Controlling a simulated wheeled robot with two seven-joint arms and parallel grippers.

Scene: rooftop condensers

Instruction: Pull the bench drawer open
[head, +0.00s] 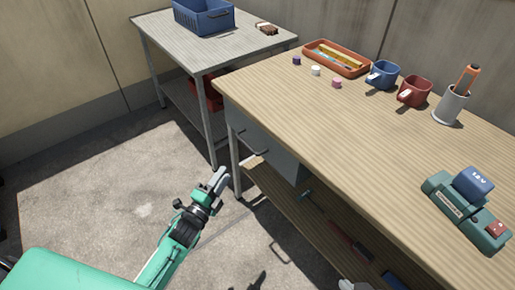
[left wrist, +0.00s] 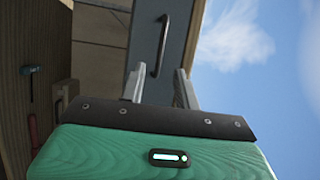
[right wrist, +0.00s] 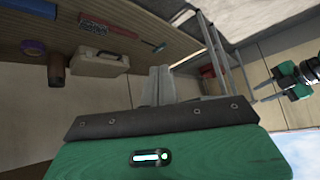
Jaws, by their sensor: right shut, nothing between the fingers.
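The bench drawer (head: 278,155) is a blue-grey panel under the wooden bench top (head: 330,115), and it looks closed. Its dark bar handle (head: 252,144) also shows in the left wrist view (left wrist: 161,46). My left gripper (head: 220,176) is in front of the drawer, below and left of the handle in the head view. In the left wrist view its fingers (left wrist: 160,86) are apart and empty, with the handle ahead of the gap, not touching. My right gripper (right wrist: 158,86) is shut and empty, low near the bench's lower shelf.
The lower shelf (head: 290,208) holds tools and a case (right wrist: 100,64). On the bench top are an orange tray (head: 312,48), mugs (head: 382,75), a pen cup (head: 450,105) and a green device (head: 455,205). A grey table (head: 165,38) with a blue basket (head: 205,20) stands behind. Floor at left is clear.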

